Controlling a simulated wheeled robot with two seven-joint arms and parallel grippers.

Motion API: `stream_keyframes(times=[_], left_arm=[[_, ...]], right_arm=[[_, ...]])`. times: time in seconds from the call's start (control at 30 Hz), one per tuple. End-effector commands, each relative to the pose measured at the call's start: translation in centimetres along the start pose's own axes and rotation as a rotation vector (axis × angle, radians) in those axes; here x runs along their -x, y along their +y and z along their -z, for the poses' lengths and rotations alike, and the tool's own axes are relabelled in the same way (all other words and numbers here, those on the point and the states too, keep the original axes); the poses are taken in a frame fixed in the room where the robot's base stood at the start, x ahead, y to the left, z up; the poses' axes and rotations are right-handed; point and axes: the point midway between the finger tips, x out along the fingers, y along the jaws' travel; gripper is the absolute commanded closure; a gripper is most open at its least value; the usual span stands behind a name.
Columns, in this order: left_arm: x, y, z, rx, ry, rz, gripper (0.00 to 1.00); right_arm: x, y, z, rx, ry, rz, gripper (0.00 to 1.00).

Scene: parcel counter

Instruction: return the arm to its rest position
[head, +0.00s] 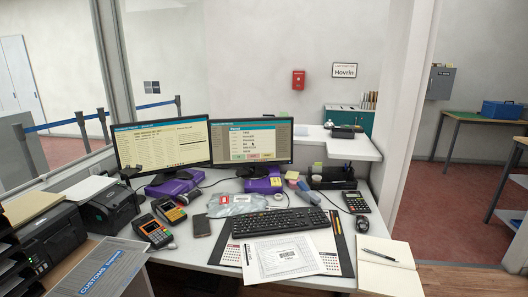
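Neither of my grippers shows in the head view. No part that I can surely call my arm is in sight. The white counter desk (195,248) stands in front of me, with a keyboard (268,222) at its middle.
Two monitors (161,144) stand at the back. A printer (110,208) is left; an open notebook (388,268) lies right.

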Motion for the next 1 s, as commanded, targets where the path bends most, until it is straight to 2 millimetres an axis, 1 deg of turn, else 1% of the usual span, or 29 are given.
stream_keyframes(times=[0.63, 1.0], left_arm=[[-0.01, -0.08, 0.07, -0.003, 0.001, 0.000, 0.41], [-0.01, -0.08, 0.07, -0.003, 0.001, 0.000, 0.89]], right_arm=[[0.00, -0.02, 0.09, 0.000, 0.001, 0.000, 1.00], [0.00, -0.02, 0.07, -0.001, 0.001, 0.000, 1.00]])
